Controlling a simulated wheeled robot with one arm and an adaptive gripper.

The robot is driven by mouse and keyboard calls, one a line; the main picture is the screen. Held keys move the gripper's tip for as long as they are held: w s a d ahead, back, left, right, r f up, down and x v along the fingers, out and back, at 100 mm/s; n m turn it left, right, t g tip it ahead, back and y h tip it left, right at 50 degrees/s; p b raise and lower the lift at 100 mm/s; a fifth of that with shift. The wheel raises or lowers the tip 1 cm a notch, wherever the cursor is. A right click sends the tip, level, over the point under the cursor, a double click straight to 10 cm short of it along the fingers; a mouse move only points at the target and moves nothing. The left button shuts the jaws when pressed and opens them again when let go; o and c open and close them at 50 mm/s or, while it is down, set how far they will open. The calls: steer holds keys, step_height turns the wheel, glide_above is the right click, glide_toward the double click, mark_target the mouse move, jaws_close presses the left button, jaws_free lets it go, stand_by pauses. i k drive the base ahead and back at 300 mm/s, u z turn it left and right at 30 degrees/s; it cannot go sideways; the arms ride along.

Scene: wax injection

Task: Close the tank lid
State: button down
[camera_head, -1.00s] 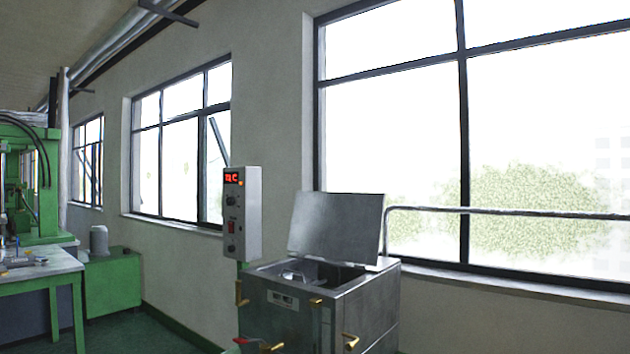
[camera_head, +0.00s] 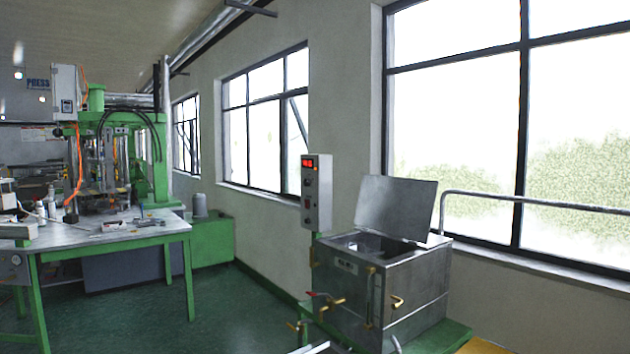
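The metal tank (camera_head: 417,288) is a square steel box right of the picture's middle, with brass handles and taps on its front. Its flat grey lid (camera_head: 395,207) stands raised, tilted back on the rear side of the tank. The opening (camera_head: 352,243) shows below the lid, with something pale inside that I cannot make out. My gripper is not in view.
A control box (camera_head: 316,193) with a red display stands at the tank's left. A metal rail (camera_head: 530,203) runs right of the tank along the windows. A green-legged table (camera_head: 120,236) and green press machine stand left. Green floor (camera_head: 235,310) between is clear.

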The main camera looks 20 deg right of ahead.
mark_target(403, 207)
steer(key=u, duration=0.55)
steer(key=i, duration=2.35)
steer(key=u, duration=0.3)
steer(key=i, duration=1.65)
steer(key=z, duration=0.75)
steer(key=i, duration=1.05)
steer(key=z, duration=1.6)
steer(key=i, duration=1.4)
steer(key=z, duration=0.5)
steer(key=i, duration=0.8)
